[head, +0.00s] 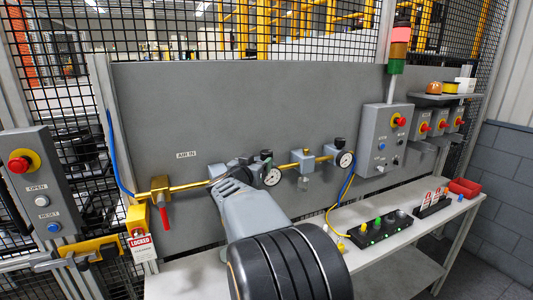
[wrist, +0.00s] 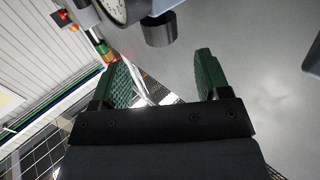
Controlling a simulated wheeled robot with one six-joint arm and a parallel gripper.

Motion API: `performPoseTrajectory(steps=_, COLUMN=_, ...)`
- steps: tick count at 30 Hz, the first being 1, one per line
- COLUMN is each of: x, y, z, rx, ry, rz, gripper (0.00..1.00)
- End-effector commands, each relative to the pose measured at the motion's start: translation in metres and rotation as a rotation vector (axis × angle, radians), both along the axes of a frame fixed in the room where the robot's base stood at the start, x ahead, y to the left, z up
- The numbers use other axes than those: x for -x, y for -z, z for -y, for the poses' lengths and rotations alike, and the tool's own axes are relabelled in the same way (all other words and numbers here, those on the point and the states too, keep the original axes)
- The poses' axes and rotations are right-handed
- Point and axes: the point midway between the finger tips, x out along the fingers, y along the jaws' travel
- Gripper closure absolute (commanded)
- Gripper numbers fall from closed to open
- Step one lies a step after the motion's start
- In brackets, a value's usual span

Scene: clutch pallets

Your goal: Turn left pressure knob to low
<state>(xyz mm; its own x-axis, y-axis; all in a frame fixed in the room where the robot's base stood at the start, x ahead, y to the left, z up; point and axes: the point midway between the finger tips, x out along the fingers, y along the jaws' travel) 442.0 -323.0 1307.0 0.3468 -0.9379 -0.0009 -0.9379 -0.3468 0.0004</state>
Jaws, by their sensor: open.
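The left pressure knob (head: 266,154) is a small black cap on the left regulator, above its round white gauge (head: 272,177). My gripper (head: 229,176) is just left of this regulator, and my wrist partly hides the pipe and the regulator body. In the wrist view, my gripper's green fingers (wrist: 161,60) are apart with nothing between them. A black knob (wrist: 159,30) and part of a gauge (wrist: 122,8) show beyond the fingertips, apart from them. The knob's setting cannot be read.
The right regulator has its own black knob (head: 339,143) and gauge (head: 344,160). A brass valve with a red handle (head: 164,216) and a locked tag (head: 142,247) are at left. A control box (head: 383,140) with a light stack stands right. The grey panel (head: 215,105) above is bare.

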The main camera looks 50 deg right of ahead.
Motion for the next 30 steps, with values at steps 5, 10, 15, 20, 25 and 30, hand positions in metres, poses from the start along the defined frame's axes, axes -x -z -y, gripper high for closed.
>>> performPoseTrajectory(steps=5, x=-0.012, y=-0.001, z=0.033, rx=0.001, ry=0.002, rz=-0.002, gripper=0.30)
performPoseTrajectory(steps=10, x=-0.021, y=-0.001, z=0.055, rx=0.000, ry=-0.001, rz=-0.001, gripper=0.30)
performPoseTrajectory(steps=15, x=-0.026, y=-0.001, z=0.068, rx=0.001, ry=-0.001, rz=0.000, gripper=0.30)
performPoseTrajectory(steps=20, x=-0.028, y=0.000, z=0.073, rx=0.001, ry=-0.003, rz=0.000, gripper=0.30)
performPoseTrajectory(steps=25, x=-0.028, y=0.000, z=0.074, rx=0.001, ry=-0.003, rz=0.001, gripper=0.30)
performPoseTrajectory(steps=30, x=-0.028, y=0.000, z=0.074, rx=0.001, ry=-0.003, rz=0.000, gripper=0.36)
